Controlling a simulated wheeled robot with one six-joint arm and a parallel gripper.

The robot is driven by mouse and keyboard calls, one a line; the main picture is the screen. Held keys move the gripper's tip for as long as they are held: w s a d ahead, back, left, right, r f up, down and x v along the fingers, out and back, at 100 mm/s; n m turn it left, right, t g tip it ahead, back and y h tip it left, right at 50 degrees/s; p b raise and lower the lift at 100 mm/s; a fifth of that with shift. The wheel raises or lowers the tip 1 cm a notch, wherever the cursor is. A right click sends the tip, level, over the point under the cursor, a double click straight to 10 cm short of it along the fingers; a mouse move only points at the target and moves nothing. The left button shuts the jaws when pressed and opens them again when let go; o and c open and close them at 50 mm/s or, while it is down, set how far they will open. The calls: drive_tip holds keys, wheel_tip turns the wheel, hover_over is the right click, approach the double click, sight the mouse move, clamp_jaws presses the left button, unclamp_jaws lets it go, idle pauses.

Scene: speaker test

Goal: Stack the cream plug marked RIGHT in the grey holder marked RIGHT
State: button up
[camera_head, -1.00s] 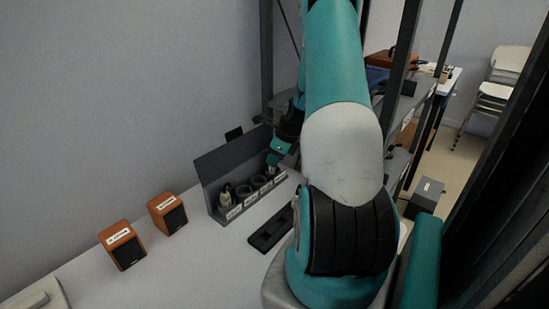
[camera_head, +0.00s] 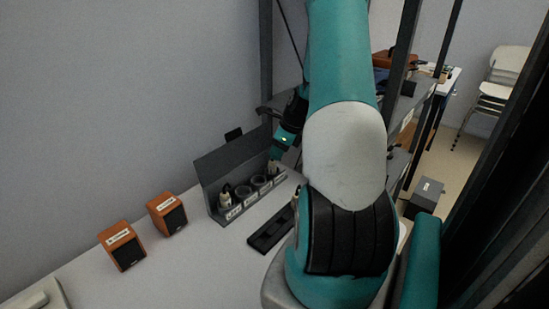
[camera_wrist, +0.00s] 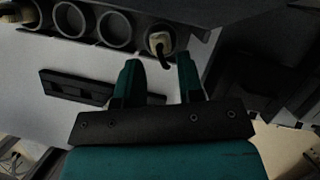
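A grey rack (camera_head: 213,168) against the wall has a row of round holders with white labels too small to read. A cream plug (camera_wrist: 158,42) with a dark cable sits in the rightmost holder; it also shows in the head view (camera_head: 274,167). Another cream plug (camera_head: 226,198) stands in the leftmost holder and shows at the corner of the wrist view (camera_wrist: 14,16). The two grey holders between, the left (camera_wrist: 70,19) and the right (camera_wrist: 114,29), look empty. My gripper (camera_wrist: 158,66) is open and empty, its fingertips just short of the rightmost plug.
Two orange-brown speakers, one (camera_head: 123,246) nearer and one (camera_head: 168,214) farther, stand on the white table left of the rack. A flat black tray (camera_head: 270,229) lies in front of the rack. Shelving with dark posts (camera_head: 265,60) stands close to my arm.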

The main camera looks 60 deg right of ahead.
drive_tip(key=a+v, duration=0.1)
drive_tip(key=v, duration=0.7)
drive_tip(key=w+a+r+n+y, duration=0.1)
drive_tip(key=w+a+r+n, duration=0.2)
drive_tip(key=a+n, duration=0.4)
drive_tip(key=w+a+r+n+g, duration=0.15)
drive_tip(key=a+n, duration=0.25)
drive_tip(key=a, duration=0.5)
drive_tip(key=w+a+r+n+y, duration=0.1)
drive_tip(key=w+a+r+n, duration=0.3)
drive_tip(key=a+n, duration=0.3)
drive_tip(key=s+a+r+n+y, duration=0.1)
drive_tip(key=s+a+n, duration=0.1)
drive_tip(key=a+n, duration=0.35)
drive_tip(key=s+a+r+n, duration=0.1)
drive_tip(key=s+a+n, duration=0.2)
drive_tip(key=a, duration=0.6)
drive_tip(key=s+a+r+n+g+p, duration=0.3)
drive_tip(key=s+a+r+n+p, duration=0.1)
drive_tip(key=s+a+n, duration=0.7)
drive_tip(key=shift+s+r+n, duration=0.6)
drive_tip(key=shift+r+n, duration=0.05)
drive_tip(key=shift+n, duration=0.8)
drive_tip(key=shift+a, duration=0.1)
